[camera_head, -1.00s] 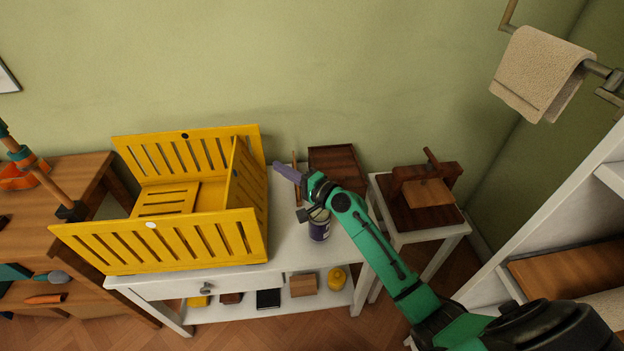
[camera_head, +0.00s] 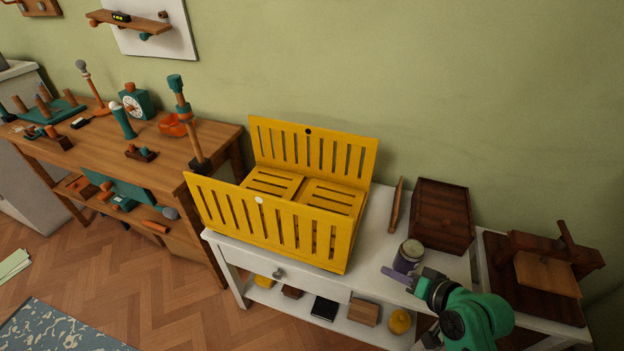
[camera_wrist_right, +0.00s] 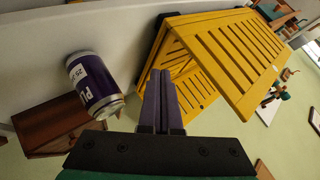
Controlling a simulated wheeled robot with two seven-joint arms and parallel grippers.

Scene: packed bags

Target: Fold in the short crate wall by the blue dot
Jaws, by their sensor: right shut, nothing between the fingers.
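The yellow slatted crate (camera_head: 292,232) stands on the white table. Its two long walls are upright: the far one has a black dot (camera_head: 307,131), the near one a white dot (camera_head: 259,200). Both short walls, the left panel (camera_head: 272,183) and the right panel (camera_head: 332,196), lie folded in between the long walls. No blue dot can be made out. My right gripper (camera_head: 391,273) is shut and empty, right of the crate and apart from it. In the right wrist view its purple fingers (camera_wrist_right: 160,95) are together, with the crate (camera_wrist_right: 225,70) beyond. My left gripper is out of view.
A purple-labelled can (camera_head: 408,256) stands right beside my right gripper. A dark wooden box (camera_head: 443,212) and a thin wooden piece (camera_head: 397,204) are behind it. A wooden workbench (camera_head: 205,187) with tools stands left of the crate.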

